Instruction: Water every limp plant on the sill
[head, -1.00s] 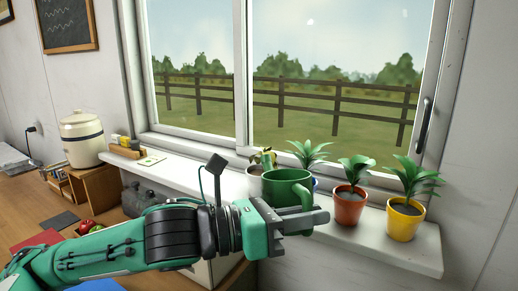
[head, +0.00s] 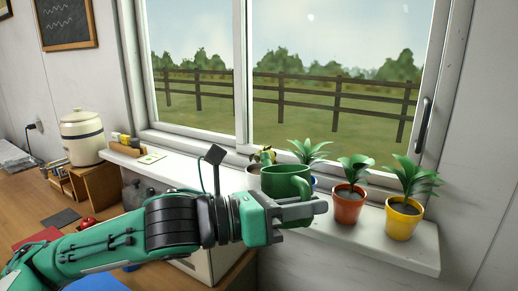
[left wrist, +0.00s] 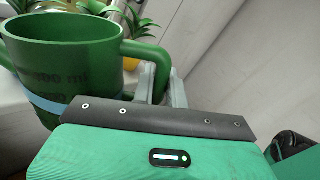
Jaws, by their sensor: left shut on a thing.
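A green jug (head: 287,180) with a side handle is held upright in front of the window sill (head: 425,252). My left gripper (head: 308,211) is shut on its handle. In the left wrist view the jug (left wrist: 60,60) shows ml markings and a pale blue band; its contents are hidden. A plant with drooping, yellowish leaves (head: 263,157) stands behind the jug, its pot mostly hidden. To its right are an upright green plant (head: 309,150) in a mostly hidden blue pot, one in an orange-red pot (head: 347,207), and one in a yellow pot (head: 403,223). My right gripper is out of view.
A cream crock (head: 82,140) stands on a wooden box (head: 98,185) at the left. A small tray of items (head: 126,148) and a card (head: 152,158) lie on the sill's left end. The middle left of the sill is clear. The window is behind.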

